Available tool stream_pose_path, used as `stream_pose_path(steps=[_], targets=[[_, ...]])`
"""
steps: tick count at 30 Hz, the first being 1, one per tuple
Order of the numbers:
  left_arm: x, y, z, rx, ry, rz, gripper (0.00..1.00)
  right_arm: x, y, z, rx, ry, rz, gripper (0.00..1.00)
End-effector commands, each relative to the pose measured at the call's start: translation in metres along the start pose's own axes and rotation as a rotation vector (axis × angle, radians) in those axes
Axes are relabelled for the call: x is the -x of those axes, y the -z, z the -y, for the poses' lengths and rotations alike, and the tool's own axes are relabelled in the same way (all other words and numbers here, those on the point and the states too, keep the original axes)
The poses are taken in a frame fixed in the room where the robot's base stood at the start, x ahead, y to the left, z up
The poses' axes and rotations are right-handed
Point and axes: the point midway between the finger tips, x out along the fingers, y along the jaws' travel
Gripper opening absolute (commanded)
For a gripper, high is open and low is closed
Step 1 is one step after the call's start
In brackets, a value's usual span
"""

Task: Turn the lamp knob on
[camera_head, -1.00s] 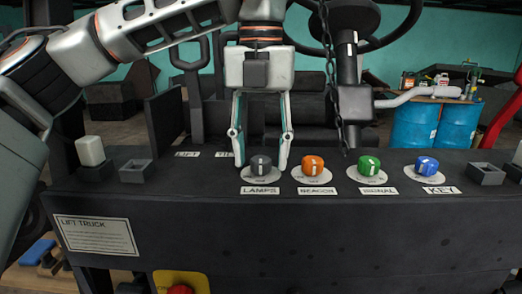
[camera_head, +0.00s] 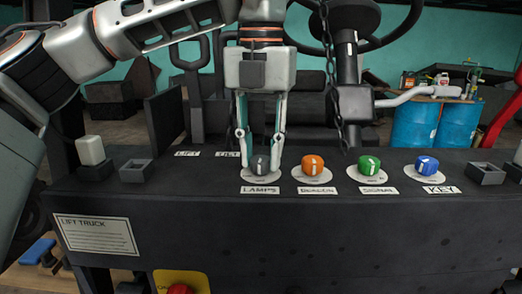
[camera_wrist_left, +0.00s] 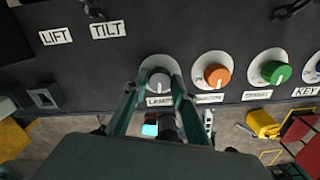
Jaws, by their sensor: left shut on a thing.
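The grey lamp knob (camera_head: 261,165) sits on a round white dial above the LAMPS label (camera_head: 260,190) on the dark control panel. In the left wrist view the knob (camera_wrist_left: 158,82) shows a white pointer line running roughly up and down the picture. My left gripper (camera_head: 262,160) points down from above, with one finger on each side of the knob, shut on it. In the left wrist view its fingers (camera_wrist_left: 154,88) also flank the knob. My right gripper is not in view.
To the right sit the orange beacon knob (camera_head: 313,163), green signal knob (camera_head: 369,165) and blue key knob (camera_head: 427,165). A chain (camera_head: 333,80) and the steering column (camera_head: 348,90) stand behind. A white-topped switch (camera_head: 90,150) is at the left.

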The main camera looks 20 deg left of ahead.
Motion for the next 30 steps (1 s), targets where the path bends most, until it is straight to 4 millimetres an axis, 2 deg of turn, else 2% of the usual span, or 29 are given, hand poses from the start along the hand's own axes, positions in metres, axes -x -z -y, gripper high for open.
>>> stream_pose_path(steps=[21,30], targets=[[0.0006,0.0003,0.0006,-0.641,0.0,0.0,0.04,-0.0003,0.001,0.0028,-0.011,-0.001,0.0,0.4],[0.0008,0.0005,0.0007,-0.835,0.0,0.001,0.04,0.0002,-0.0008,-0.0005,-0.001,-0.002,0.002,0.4]])
